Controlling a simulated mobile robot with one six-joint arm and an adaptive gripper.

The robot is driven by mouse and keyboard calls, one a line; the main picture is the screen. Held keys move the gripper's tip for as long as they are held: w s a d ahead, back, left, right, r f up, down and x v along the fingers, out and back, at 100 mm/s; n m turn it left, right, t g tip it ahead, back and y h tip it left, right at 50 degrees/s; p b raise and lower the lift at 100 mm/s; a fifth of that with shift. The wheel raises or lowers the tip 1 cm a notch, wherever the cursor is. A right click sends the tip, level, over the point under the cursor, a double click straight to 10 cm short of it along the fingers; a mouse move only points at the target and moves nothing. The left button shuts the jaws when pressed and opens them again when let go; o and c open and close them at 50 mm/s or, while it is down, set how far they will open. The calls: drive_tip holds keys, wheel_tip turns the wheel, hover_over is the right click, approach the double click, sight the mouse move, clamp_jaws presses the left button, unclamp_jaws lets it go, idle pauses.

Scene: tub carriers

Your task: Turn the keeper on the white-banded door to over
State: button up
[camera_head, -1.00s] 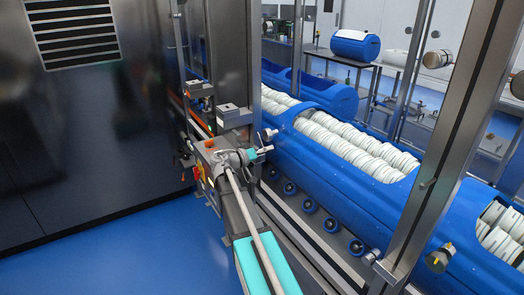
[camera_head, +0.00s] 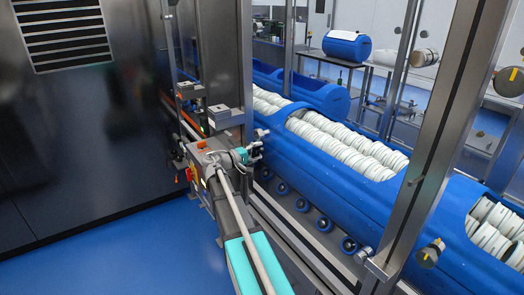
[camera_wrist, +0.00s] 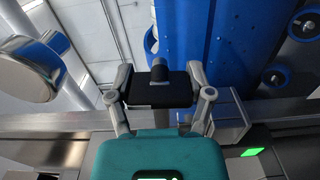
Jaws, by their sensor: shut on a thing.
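My gripper (camera_head: 254,151), with a teal body, reaches the near side of the long blue tub carrier in the head view. In the wrist view my gripper (camera_wrist: 160,86) has its dark fingertip pads together, and a small dark rounded piece, seemingly the keeper (camera_wrist: 160,72), shows at their tips. I take the pads to be shut on it; its turn position cannot be told. In the head view a small grey fitting (camera_head: 262,133) sits just above the fingertips. No white band can be made out near the gripper, so the door is not clearly identified.
A steel post (camera_head: 425,150) stands right of my arm, with a yellow-marked round fitting (camera_head: 430,253) near it. Rollers (camera_head: 322,223) run below the blue carrier (camera_head: 335,185), which holds white rolls. A dark cabinet (camera_head: 85,130) fills the left; blue floor (camera_head: 110,255) is clear.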

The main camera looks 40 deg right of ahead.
drive_tip(key=shift+n, duration=0.4)
drive_tip(key=o, duration=1.3)
drive_tip(key=shift+a, duration=0.1)
drive_tip(key=shift+w+a, duration=0.15)
drive_tip(key=shift+a, duration=1.85)
drive_tip(key=shift+w+a, duration=0.15)
drive_tip(key=shift+a, duration=1.85)
drive_tip(key=shift+d, duration=0.15)
drive_tip(key=shift+s+d, duration=0.15)
drive_tip(key=shift+d, duration=1.75)
drive_tip(key=shift+s+d, duration=0.15)
drive_tip(key=shift+d, duration=1.75)
